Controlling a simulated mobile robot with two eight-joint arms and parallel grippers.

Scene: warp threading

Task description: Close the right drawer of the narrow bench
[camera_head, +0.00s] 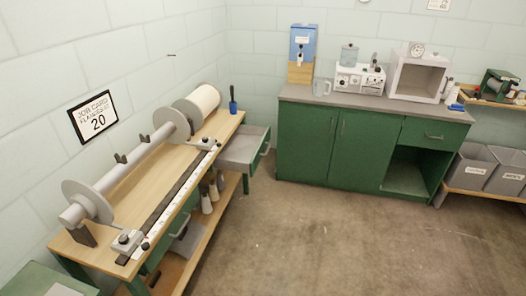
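The narrow bench (127,188) runs along the left wall and has a wooden top and green frame. Its drawer at the far end (240,147) is pulled out. The drawer has a grey, seemingly empty inside and a green front facing right (260,151). It juts into the floor space between the bench and the green cabinet. A darker green front under the near part of the bench is mostly hidden by the bench top. Neither of my grippers is in view.
A long roller (135,158) with discs and a ruler-like rail (178,198) lie on the bench. Cones (207,203) stand on its lower shelf. A green cabinet (308,141) stands at the back. The brown floor (320,235) in the middle is clear. Grey bins (470,168) are at right.

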